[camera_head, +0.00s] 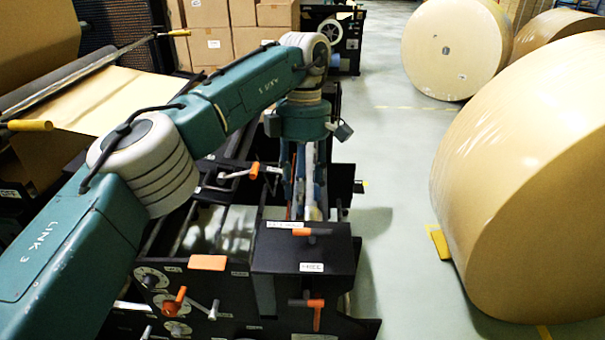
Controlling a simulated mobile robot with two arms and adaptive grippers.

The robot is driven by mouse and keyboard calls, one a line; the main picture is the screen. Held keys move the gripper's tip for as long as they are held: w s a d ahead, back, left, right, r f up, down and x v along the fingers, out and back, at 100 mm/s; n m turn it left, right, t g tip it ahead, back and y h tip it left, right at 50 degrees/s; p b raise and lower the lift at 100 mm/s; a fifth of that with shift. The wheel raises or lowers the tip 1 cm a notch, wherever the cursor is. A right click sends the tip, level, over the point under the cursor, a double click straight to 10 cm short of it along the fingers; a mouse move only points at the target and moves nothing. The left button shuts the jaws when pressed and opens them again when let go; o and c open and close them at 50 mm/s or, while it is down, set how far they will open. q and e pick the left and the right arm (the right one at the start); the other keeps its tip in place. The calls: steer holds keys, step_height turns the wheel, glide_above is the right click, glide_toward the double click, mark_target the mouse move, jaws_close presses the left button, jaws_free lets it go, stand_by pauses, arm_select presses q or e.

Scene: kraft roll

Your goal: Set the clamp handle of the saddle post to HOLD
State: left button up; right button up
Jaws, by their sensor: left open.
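A black machine with a box-shaped post (275,252) stands at the lower middle; I cannot tell for sure that it is the saddle post. An orange-ended handle (312,232) lies across its top, beside a small white label too small to read. Another label (312,267) on its front face seems to read FREE. A second orange handle (317,312) hangs lower on the front. My left gripper (307,208) points down just behind the post top, open, seemingly with nothing between its fingers. Its tips are partly lost against the machine. My right gripper is out of view.
More orange levers stick out at the front left (175,300) and farther back (254,170). Large kraft rolls (540,190) stand on the right. Cardboard boxes (208,45) are stacked behind. The pale floor (395,170) between machine and rolls is clear.

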arm_select(q)
steer(key=shift+w+r, duration=0.25)
steer(key=shift+r, duration=0.95)
steer(key=shift+w+r, duration=0.2)
steer(key=shift+r, duration=1)
steer(key=shift+f, duration=0.1)
